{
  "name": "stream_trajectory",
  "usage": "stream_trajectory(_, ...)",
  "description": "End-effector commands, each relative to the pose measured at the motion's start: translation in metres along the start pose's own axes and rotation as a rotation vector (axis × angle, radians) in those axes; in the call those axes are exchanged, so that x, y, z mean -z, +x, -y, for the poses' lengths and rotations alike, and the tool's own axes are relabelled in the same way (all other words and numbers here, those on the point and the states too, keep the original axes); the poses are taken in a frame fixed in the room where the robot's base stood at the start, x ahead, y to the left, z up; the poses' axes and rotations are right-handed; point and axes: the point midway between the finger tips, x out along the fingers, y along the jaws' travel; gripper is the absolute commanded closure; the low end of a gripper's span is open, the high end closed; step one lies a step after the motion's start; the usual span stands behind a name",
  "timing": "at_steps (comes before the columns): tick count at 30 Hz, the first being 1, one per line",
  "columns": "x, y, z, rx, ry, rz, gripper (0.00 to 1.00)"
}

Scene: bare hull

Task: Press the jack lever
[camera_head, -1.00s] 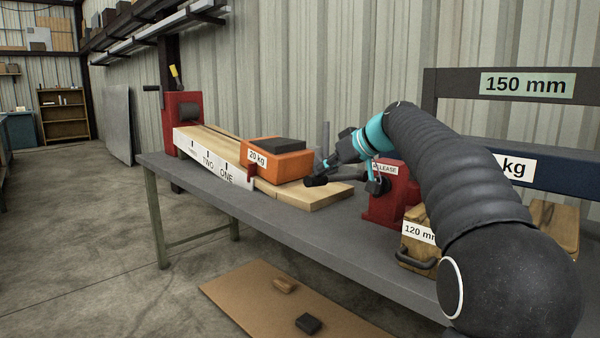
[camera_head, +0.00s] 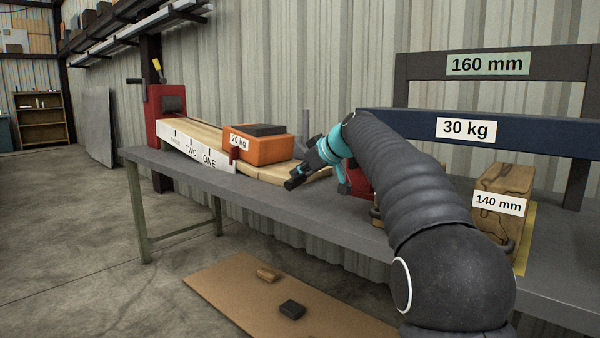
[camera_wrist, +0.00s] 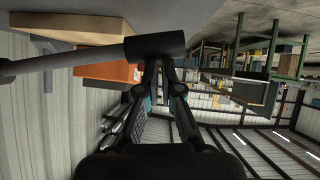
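The jack lever shows in the wrist view as a grey rod ending in a thick dark grip (camera_wrist: 155,45), lying across my fingertips. My gripper (camera_wrist: 161,68) has its fingers close together, looking shut, right at the grip. The grip runs across the fingers, not clearly between them; contact is hard to tell. In the head view my gripper (camera_head: 303,176) is low over the bench near a wooden board, and a dark end (camera_head: 292,184) shows at its tip. The red jack body (camera_head: 358,183) is mostly hidden behind my arm.
An orange 20 kg block (camera_head: 268,147) sits on boards at left. A blue 30 kg beam (camera_head: 400,122) lies under a 160 mm sign (camera_head: 487,64). A wooden 140 mm block (camera_head: 505,180) stands on the bench (camera_head: 250,196) at right. The bench front is clear.

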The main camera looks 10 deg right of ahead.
Motion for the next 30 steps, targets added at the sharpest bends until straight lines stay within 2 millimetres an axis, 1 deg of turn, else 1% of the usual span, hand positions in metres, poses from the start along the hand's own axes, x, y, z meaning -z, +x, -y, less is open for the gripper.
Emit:
stream_trajectory(1,-0.01,0.007,0.001,0.011,0.007,0.018,1.0)
stream_trajectory(8,-0.012,0.008,0.001,0.014,0.008,0.022,1.0)
stream_trajectory(11,-0.009,0.006,0.001,0.014,0.007,0.022,1.0)
stream_trajectory(14,0.0,-0.001,0.001,0.013,0.006,0.02,1.0)
stream_trajectory(20,0.034,-0.029,0.001,0.006,0.0,0.007,1.0)
stream_trajectory(21,0.029,-0.036,0.002,0.003,0.001,0.006,1.0)
stream_trajectory(22,0.028,-0.043,0.003,0.003,0.001,0.005,1.0)
stream_trajectory(27,0.03,-0.079,0.004,0.001,-0.001,0.002,1.0)
stream_trajectory(30,0.03,-0.097,0.004,0.001,-0.001,0.001,1.0)
